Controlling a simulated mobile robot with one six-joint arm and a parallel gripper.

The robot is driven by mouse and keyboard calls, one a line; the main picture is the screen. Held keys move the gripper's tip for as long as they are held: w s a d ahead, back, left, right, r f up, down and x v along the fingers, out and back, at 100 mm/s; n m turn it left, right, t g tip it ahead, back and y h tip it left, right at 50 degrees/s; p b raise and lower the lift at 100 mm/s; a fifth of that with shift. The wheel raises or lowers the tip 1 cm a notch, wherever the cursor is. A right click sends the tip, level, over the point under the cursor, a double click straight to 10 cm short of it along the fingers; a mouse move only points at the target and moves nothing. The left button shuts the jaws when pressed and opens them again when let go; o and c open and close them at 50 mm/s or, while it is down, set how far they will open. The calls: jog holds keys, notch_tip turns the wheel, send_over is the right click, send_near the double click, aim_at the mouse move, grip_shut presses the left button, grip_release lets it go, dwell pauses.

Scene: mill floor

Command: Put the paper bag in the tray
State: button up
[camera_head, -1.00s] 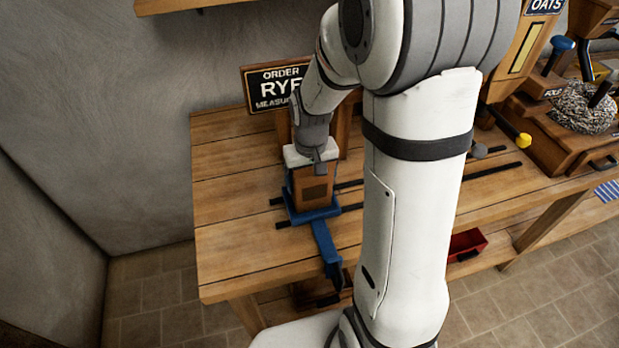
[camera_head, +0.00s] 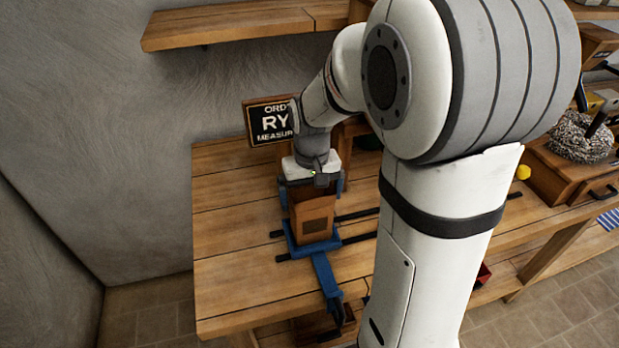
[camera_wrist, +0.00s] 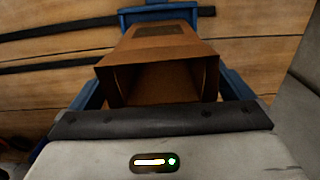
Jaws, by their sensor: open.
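My gripper (camera_head: 312,190) is above the bag, pointing down. Its blue fingers are spread to either side of the bag's top, and the wrist view shows a finger at each side of the bag's mouth. Whether the fingers touch the bag is unclear. My arm hides part of the bench to the right.
Dark rails (camera_head: 357,215) run across the wooden bench (camera_head: 235,215). A black order sign (camera_head: 270,121) stands behind the bag, under a wooden shelf (camera_head: 235,24). A corner of a red bin (camera_head: 483,275) shows below the bench. The bench's left side is clear.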

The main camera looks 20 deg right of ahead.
notch_tip(320, 180, up, 5)
jog(key=shift+f, duration=0.1)
jog(key=shift+r, duration=0.65)
jog(key=s+r+t, duration=0.1)
jog(key=s+t, duration=0.2)
jog(key=s, duration=1.1)
jog(key=shift+a+r, duration=0.15)
jog(key=shift+r, duration=0.2)
